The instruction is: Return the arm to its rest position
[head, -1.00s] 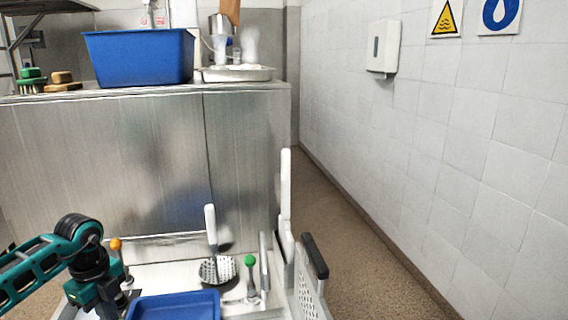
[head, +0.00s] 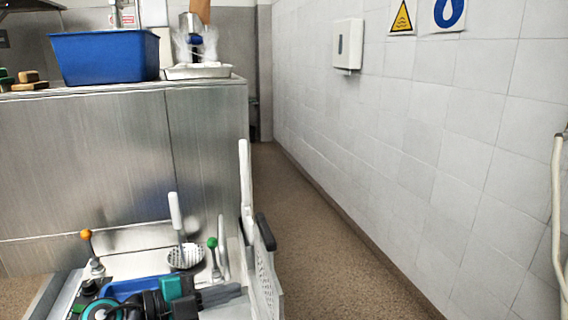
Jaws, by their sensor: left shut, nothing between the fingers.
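My left arm is folded low in the head view, with its teal and black links at the bottom. My left gripper (head: 222,294) is shut and empty, its dark fingers pointing right. It appears in front of the blue tray (head: 128,286) and hides part of it. My right gripper is not in view.
A skimmer (head: 176,212) with a white handle stands behind the gripper, near a green-knobbed lever (head: 213,244) and an orange-knobbed lever (head: 87,236). A white perforated panel (head: 265,278) is close on the right. A steel counter (head: 90,150) holds a blue tub (head: 105,58). Floor (head: 320,255) by the tiled wall is clear.

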